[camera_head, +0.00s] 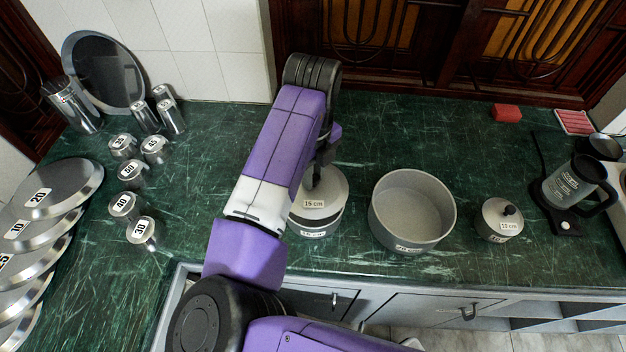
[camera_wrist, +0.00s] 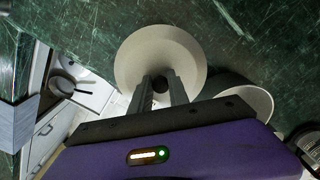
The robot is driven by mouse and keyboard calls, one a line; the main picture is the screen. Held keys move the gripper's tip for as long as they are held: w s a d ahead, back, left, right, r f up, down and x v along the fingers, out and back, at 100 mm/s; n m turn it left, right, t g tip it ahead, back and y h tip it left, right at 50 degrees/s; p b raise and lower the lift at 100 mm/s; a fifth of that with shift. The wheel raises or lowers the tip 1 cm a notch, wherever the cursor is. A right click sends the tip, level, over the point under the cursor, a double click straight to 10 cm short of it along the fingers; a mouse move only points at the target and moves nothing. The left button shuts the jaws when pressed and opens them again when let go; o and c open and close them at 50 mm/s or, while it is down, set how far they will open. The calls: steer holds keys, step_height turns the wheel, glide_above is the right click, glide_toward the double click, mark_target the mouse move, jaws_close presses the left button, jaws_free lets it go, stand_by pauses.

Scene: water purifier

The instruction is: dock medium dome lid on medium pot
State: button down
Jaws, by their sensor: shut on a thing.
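The medium dome lid (camera_head: 335,187), pale grey and labelled 15 cm, is over the medium pot (camera_head: 330,221), also labelled 15 cm. The lid covers the pot's opening in the head view; I cannot tell whether its rim touches all round or is slightly raised. My gripper (camera_head: 317,178) comes down from above, partly hidden by my arm. In the wrist view the lid (camera_wrist: 135,60) is a wide disc, and my gripper (camera_wrist: 161,88) is shut on its dark knob (camera_wrist: 160,84). The medium pot is hidden under the lid there.
A larger open pot (camera_head: 445,215) stands close to the right, with a small lidded pot (camera_head: 492,222) beyond it. A coffee maker (camera_head: 568,185) is at far right. Numbered canisters (camera_head: 128,174) and round lids (camera_head: 70,183) are at left. The counter's front edge is near.

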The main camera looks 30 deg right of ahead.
step_height(320, 180, down, 3)
steer(key=shift+f, duration=0.1)
steer(key=shift+f, duration=0.45)
steer(key=shift+f, duration=0.2)
steer(key=c, duration=1.3)
jaws_free()
steer(key=shift+o, duration=0.2)
